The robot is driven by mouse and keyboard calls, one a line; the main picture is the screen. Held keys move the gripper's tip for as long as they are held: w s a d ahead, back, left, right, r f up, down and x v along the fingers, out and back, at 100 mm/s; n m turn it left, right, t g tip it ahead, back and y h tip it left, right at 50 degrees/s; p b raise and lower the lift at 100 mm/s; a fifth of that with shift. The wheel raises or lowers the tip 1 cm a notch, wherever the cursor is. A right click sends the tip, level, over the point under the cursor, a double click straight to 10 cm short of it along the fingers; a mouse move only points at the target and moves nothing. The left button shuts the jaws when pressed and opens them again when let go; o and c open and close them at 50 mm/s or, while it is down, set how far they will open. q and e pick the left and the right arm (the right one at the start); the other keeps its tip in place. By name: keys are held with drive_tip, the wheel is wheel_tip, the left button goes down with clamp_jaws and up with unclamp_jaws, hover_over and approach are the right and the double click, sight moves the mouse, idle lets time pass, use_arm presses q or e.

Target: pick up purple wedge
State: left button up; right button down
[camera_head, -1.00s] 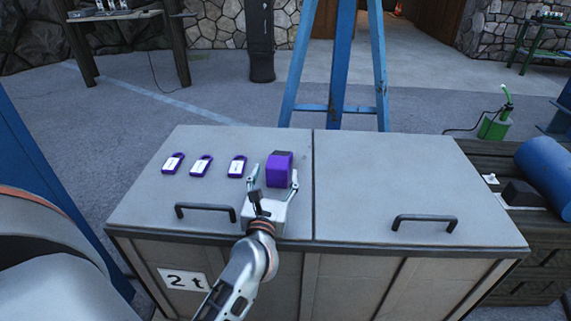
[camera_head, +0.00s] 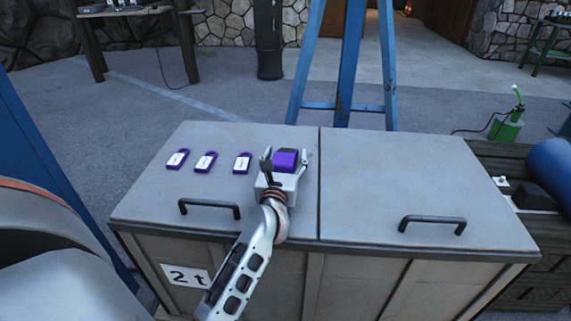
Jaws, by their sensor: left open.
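The purple wedge (camera_head: 286,160) is a small purple block with a dark top. It sits on the left lid of the grey cabinet (camera_head: 230,140), close to the seam between the two lids. My left gripper (camera_head: 284,164) is open, with one finger on each side of the wedge. Its palm hides the lower front of the wedge. I cannot tell whether the fingers touch it. My right gripper is not in view.
Three purple tags with white labels (camera_head: 206,162) lie in a row left of the wedge. Black handles (camera_head: 209,208) and (camera_head: 432,224) stand up along the front edge. A blue ladder (camera_head: 345,70) stands behind the cabinet. The right lid is clear.

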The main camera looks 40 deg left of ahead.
sight(286, 153)
use_arm(q)
drive_tip(key=shift+c, duration=0.3)
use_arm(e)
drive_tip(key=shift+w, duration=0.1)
use_arm(q)
drive_tip(key=shift+r, duration=0.1)
drive_tip(key=c, duration=1.6)
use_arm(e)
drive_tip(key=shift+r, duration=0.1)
use_arm(q)
drive_tip(key=shift+c, duration=0.2)
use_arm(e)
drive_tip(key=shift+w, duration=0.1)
